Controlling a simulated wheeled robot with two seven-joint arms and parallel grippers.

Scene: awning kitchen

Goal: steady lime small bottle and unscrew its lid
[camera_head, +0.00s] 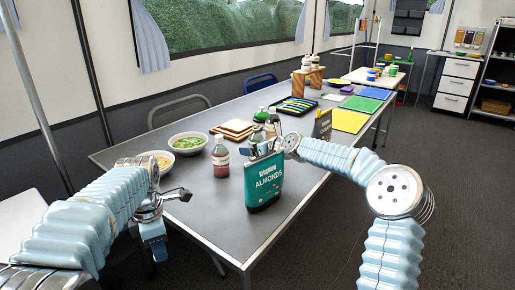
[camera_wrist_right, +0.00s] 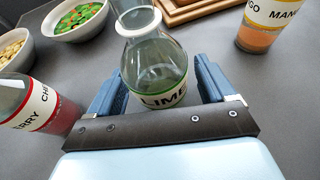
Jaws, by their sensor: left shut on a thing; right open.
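The lime bottle (camera_wrist_right: 155,70) is clear, with a white band at its neck and a green-edged LIME label. In the right wrist view it stands upright between the fingers of my right gripper (camera_wrist_right: 160,92), which is open with gaps at both sides. The bottle's top is cut off there, so I cannot tell how its lid sits. In the head view the bottle (camera_head: 257,137) shows behind the almonds bag, which hides its lower part. My left gripper (camera_head: 170,205) is off the table's near left edge, apart from the bottle. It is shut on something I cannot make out.
The green ALMONDS bag (camera_head: 263,182) stands at the near edge. A cherry bottle (camera_wrist_right: 40,108) is close left of the lime bottle; a mango bottle (camera_wrist_right: 265,25) is farther right. Two bowls (camera_head: 187,142) and boards with bread (camera_head: 233,128) lie beyond. Bare table shows near the left edge.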

